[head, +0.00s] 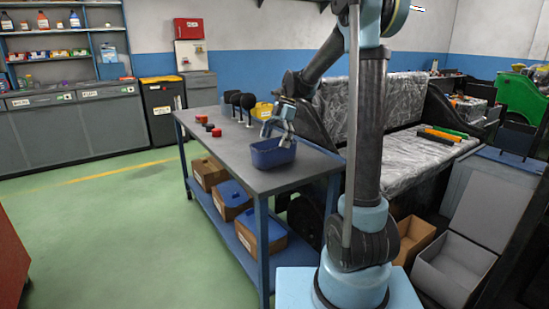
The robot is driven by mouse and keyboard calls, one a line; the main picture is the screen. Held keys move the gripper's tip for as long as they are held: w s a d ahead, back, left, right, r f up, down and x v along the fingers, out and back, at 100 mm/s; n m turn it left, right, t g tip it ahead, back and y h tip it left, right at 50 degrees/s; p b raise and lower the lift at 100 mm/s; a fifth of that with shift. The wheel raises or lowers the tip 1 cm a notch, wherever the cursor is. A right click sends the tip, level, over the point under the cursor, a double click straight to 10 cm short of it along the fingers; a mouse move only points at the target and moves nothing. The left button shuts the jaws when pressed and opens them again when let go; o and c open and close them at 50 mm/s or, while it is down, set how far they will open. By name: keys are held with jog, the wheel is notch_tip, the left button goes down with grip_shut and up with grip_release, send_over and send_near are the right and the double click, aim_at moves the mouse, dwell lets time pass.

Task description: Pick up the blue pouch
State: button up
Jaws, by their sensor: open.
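The blue pouch (268,158) looks like an open-topped blue container. It sits upright on the grey top of a blue-framed workbench (228,176), near the bench's right end. My gripper (277,134) points down at the pouch from above, with its fingers spread open. The fingertips are at or just over the pouch's upper rim; I cannot tell whether they touch it or reach inside. The pouch's interior is mostly hidden.
Small red and dark items (209,126) lie further left on the bench, with black round-headed objects (236,102) and a yellow container (263,111) behind. Cardboard boxes (229,200) fill the lower shelf. A plastic-covered seat (410,150) stands to the right. Green floor is clear at left.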

aim_at(271, 154)
jog(key=shift+d+x, duration=0.1)
jog(key=shift+x, duration=1.35)
jog(key=shift+d+x, duration=0.15)
jog(key=shift+x, duration=1.3)
jog(key=shift+f, duration=0.1)
jog(key=c, duration=1.1)
